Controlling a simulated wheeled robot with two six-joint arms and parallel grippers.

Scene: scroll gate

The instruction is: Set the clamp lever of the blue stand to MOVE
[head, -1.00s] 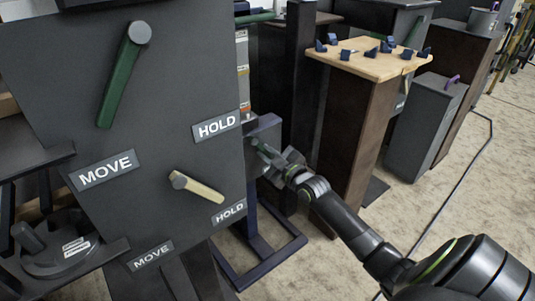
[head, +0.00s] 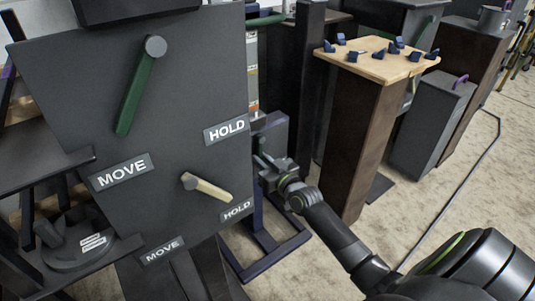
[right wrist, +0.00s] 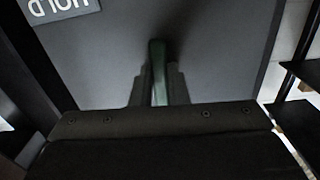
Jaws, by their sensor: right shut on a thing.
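The blue stand (head: 278,131) stands behind the right edge of the large grey panel, which hides part of it. Its blue floor frame (head: 272,262) shows below. My right gripper (head: 266,164) is at the stand's front. In the right wrist view, the fingers (right wrist: 159,88) are shut on a green lever (right wrist: 158,60), one finger on each side, against a grey plate (right wrist: 195,35). A HOLD label (right wrist: 62,8) appears upside down at that view's upper left. No MOVE label of this stand is visible. My left gripper is out of view.
The large grey panel (head: 70,80) at left carries a green lever (head: 140,90) and a cream lever (head: 207,187), with HOLD and MOVE labels. A wooden-topped pedestal (head: 360,66) with small blue pieces stands to the right.

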